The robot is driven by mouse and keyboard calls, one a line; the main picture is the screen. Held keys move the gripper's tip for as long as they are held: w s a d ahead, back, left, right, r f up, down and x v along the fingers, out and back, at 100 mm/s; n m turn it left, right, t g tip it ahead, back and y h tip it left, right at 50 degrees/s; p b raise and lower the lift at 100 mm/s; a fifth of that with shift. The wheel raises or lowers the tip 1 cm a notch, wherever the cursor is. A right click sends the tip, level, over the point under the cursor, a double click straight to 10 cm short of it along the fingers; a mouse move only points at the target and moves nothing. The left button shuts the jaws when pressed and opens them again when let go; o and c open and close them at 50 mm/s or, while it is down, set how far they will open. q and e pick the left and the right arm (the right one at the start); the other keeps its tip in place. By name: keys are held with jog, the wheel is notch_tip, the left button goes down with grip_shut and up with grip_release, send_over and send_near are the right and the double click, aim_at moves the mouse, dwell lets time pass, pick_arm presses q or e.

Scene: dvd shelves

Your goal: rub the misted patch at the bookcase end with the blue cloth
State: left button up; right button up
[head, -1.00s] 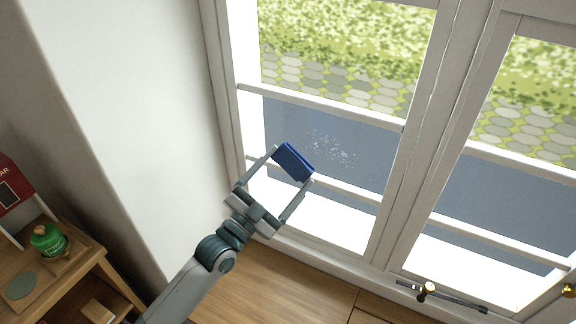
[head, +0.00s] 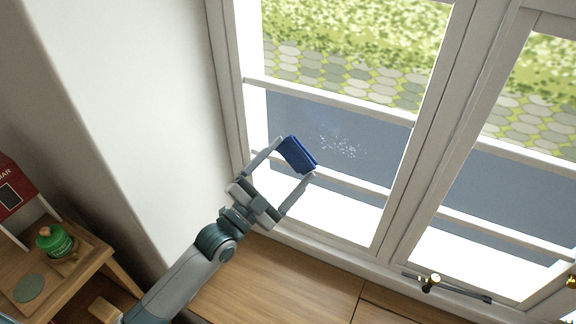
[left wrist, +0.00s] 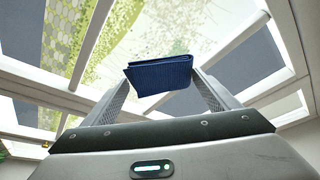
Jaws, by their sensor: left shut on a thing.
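The blue cloth (head: 297,154) is a folded dark-blue pad. My left gripper (head: 296,158) is shut on it, one finger at each end. In the left wrist view the cloth (left wrist: 158,74) sits between the fingertips with window panes behind it. The misted patch (head: 342,147) is a scatter of pale specks on the left window's glass, just right of the cloth in the head view. The cloth does not cover the visible specks. I cannot tell whether it touches the glass. My right gripper is not in view.
White window bars (head: 330,105) cross the panes above and below the patch. A wooden sill (head: 275,283) runs below. A window stay (head: 447,287) lies at lower right.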

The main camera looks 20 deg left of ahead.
pick_arm(q)
jog(key=shift+w+d+b, duration=0.25)
jog(key=shift+w+b, duration=0.25)
jog(key=shift+w, duration=0.75)
jog(key=shift+w+d+b, duration=0.2)
jog(key=shift+w+b, duration=0.25)
jog(key=shift+w, duration=0.75)
jog(key=shift+w+d, duration=0.1)
jog(key=shift+w, duration=0.3)
jog(key=shift+w+d+b, duration=0.2)
jog(key=shift+w+b, duration=0.15)
jog(key=shift+w, duration=0.65)
jog(key=shift+s+d+r+p, duration=0.15)
jog(key=shift+d+p, duration=0.25)
jog(key=shift+d, duration=0.35)
jog(key=shift+s+d+p, duration=0.25)
jog(key=shift+d+p, duration=0.1)
jog(key=shift+d, duration=0.7)
jog(key=shift+s+d+p, duration=0.2)
jog(key=shift+d+p, duration=0.25)
jog(key=shift+d, duration=1.3)
